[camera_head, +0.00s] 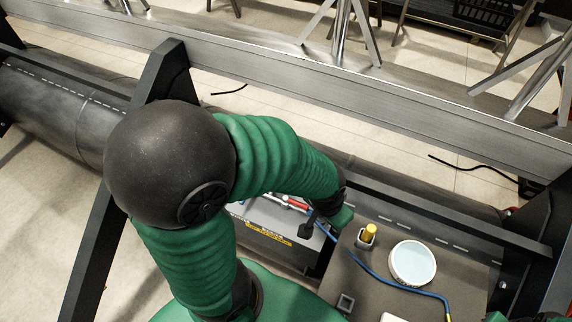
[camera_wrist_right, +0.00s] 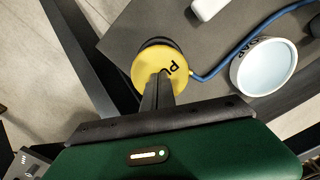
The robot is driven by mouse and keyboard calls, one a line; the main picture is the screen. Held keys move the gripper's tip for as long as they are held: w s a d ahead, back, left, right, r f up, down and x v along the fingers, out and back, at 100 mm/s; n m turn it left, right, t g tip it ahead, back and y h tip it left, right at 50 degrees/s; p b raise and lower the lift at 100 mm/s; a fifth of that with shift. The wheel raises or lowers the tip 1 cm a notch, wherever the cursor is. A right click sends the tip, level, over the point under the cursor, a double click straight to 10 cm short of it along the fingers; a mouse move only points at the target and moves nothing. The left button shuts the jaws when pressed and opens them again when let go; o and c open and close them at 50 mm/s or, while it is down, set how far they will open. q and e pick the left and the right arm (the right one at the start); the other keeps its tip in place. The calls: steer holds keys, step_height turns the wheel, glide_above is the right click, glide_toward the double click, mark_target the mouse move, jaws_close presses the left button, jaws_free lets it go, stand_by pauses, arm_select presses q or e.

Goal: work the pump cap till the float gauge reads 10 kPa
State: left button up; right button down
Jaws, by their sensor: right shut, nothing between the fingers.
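The round yellow pump cap (camera_wrist_right: 157,66), with partly covered black lettering, shows in the right wrist view. My right gripper (camera_wrist_right: 163,76) is shut, with its dark fingertips over the cap's face. Whether they touch it I cannot tell. The blue hose (camera_wrist_right: 222,64) runs from beside the cap towards the upper right. It also shows in the head view (camera_head: 392,282), where the cap is not in view. My left gripper (camera_head: 343,216) is at the end of the green arm, by the hose's far end. Its fingers are not clear. I can read no gauge in either view.
A white soap bowl (camera_head: 413,264) and a yellow cylinder in a small holder (camera_head: 370,233) stand on the grey top (camera_head: 462,283). A grey box with a yellow label (camera_head: 268,236) is left of it. Black frame bars (camera_head: 92,225) and a metal beam (camera_head: 270,62) bound the space.

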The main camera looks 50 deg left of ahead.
step_height(320, 180, up, 5)
steer(key=p, duration=0.4)
steer(key=shift+p, duration=0.35)
